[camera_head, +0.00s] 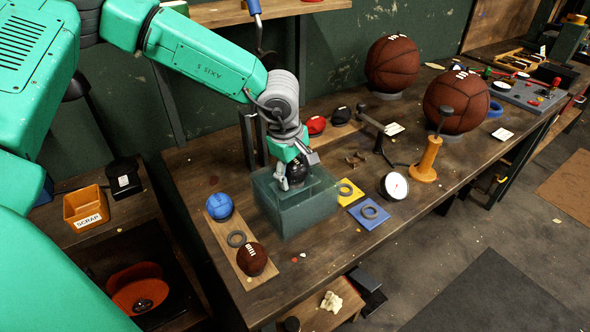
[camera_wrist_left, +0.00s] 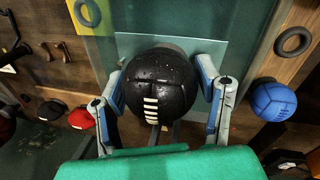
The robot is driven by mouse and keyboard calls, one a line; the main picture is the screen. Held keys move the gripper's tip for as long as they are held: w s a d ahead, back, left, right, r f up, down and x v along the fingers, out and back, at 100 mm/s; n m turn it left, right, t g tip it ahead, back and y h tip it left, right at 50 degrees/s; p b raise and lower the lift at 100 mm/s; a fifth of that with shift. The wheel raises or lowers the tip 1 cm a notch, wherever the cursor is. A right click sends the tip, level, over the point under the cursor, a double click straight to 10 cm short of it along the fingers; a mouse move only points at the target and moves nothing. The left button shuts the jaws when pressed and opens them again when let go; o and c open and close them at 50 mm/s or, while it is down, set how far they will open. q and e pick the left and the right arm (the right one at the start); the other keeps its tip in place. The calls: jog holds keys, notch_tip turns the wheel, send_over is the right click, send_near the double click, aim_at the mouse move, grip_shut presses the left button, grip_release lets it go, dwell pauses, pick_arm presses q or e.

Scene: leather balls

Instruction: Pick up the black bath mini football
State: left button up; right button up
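The black ball (camera_head: 298,171) rests at the top of a translucent greenish block (camera_head: 297,212) on the workbench. In the left wrist view the ball (camera_wrist_left: 160,82) fills the middle, with pale lacing stripes facing the camera. My left gripper (camera_head: 298,172) points down over it, one finger on each side. In the left wrist view my left gripper's (camera_wrist_left: 160,88) blue-padded fingers lie right beside the ball's edges. I cannot tell whether the pads touch it or a small gap stays. My right gripper is in neither view.
A blue ball (camera_head: 219,206), a ring (camera_head: 236,239) and a brown ball (camera_head: 252,259) lie on a board left of the block.

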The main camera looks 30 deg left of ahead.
pick_arm(q)
jog(key=shift+w, duration=0.1)
jog(key=c, duration=0.6)
